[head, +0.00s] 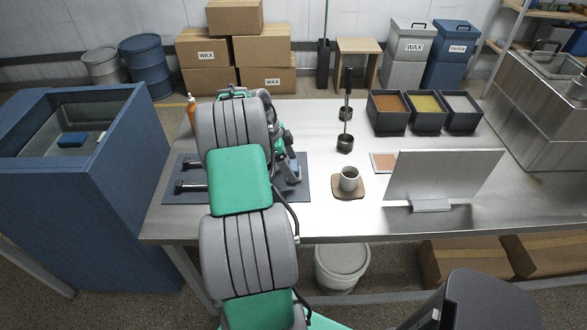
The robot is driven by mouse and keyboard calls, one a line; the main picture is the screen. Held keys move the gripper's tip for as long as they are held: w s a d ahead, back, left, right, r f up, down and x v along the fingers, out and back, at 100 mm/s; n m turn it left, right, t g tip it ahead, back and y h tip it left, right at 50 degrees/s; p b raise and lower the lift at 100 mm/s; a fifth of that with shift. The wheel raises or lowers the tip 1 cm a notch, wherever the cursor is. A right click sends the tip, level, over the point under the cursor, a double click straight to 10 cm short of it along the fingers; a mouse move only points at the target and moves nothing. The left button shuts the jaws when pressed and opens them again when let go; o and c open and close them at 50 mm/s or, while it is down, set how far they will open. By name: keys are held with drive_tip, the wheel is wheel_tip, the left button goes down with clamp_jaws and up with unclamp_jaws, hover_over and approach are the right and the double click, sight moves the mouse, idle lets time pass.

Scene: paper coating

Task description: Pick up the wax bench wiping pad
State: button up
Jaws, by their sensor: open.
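A small blue block (72,139) sits in the recess of the blue cabinet at the left. I cannot tell from this view which of them is the wiping pad. My arm reaches over the bench and bends down at its far end. My gripper (292,173) is low over the right part of a dark mat (310,191), left of the reddish square and apart from it. It is open. My arm covers the mat's middle, and the fingertips are hard to make out.
A cup (349,179) stands on a brown coaster (357,193), right of my gripper. A tilted metal panel (442,178) stands farther right. Black trays (388,120) with coloured contents and upright dark-handled tools (345,143) stand behind. An orange bottle (191,110) stands at the back left.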

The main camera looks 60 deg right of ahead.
drive_tip(key=shift+s+d+f, duration=0.1)
drive_tip(key=shift+s+f, duration=0.1)
drive_tip(key=shift+f, duration=0.4)
drive_tip(key=c, duration=1.5)
drive_tip(key=shift+r, duration=0.1)
drive_tip(key=shift+w+r, duration=0.1)
drive_tip(key=shift+r, duration=0.2)
wheel_tip(320, 180, up, 3)
drive_tip(key=shift+f+b, duration=0.2)
drive_tip(key=shift+b, duration=0.5)
drive_tip(key=w+a+r, duration=0.1)
drive_tip(key=a+r, duration=0.2)
drive_tip(key=a, duration=0.1)
drive_tip(key=w+a+r+b, duration=0.1)
drive_tip(key=w+a+r, duration=0.1)
drive_tip(key=a+r, duration=0.1)
drive_tip(key=w+a+r, duration=0.2)
drive_tip(key=a+r, duration=0.1)
drive_tip(key=a, duration=0.3)
drive_tip(key=shift+r, duration=0.35)
